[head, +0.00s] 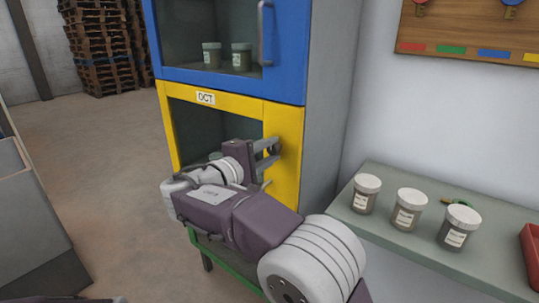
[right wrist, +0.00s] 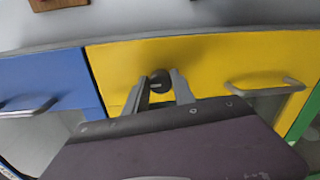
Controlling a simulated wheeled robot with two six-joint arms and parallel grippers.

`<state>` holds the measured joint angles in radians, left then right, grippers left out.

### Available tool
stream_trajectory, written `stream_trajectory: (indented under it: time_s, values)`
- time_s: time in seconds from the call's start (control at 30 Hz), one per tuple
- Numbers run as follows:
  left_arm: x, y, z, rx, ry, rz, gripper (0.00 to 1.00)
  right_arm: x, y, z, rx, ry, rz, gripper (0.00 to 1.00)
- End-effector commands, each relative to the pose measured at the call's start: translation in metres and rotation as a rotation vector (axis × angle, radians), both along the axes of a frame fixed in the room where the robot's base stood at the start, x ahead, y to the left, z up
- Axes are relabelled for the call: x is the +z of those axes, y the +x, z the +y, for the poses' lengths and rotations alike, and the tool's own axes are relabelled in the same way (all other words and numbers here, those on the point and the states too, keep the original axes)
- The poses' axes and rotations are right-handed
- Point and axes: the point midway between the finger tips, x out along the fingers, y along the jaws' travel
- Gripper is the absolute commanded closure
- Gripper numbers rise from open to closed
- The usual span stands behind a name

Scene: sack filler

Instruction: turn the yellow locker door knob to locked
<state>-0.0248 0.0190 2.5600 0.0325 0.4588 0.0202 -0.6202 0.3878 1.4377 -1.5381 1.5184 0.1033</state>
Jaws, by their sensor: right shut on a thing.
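The yellow locker door (head: 286,140) is the lower door of the locker, with an "OCT" label and a dark window. Its round dark knob (right wrist: 160,82) shows in the right wrist view between the fingers of my right gripper (right wrist: 158,90). In the head view my right gripper (head: 270,152) reaches the right side of the yellow door, and its fingers are shut on the knob. The knob is mostly hidden by the fingers there. My left gripper is not in view.
A blue door (head: 288,50) with a grey handle is above the yellow one. A grey-green bench (head: 390,245) at right holds several lidded jars, including one jar (head: 408,209), and a red bin (head: 531,258). A wooden board (head: 470,35) hangs on the wall. Pallets (head: 105,45) stand far left.

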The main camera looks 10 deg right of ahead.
Motion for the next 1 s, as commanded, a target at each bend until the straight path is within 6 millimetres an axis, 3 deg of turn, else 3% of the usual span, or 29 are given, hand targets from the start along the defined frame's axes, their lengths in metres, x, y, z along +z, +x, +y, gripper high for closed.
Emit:
stream_trajectory:
  time_s: [0.43,0.47,0.5,0.53,0.83,1.0]
  values:
    - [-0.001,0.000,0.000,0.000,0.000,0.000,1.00,0.000,0.000,0.000,-0.001,0.006,-0.006,1.00]
    - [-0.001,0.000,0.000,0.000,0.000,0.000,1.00,0.000,0.000,0.000,-0.001,0.006,-0.006,0.61]
    - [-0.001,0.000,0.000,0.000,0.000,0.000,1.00,0.000,0.000,0.000,-0.001,0.006,-0.006,0.50]
    - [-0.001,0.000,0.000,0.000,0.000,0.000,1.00,0.000,0.000,0.000,-0.001,0.006,-0.006,0.48]
    - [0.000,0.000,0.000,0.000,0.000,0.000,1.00,0.000,-0.001,0.002,0.001,0.005,-0.005,0.48]
    - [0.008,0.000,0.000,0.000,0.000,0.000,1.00,0.004,-0.018,0.025,0.005,0.005,-0.004,0.48]
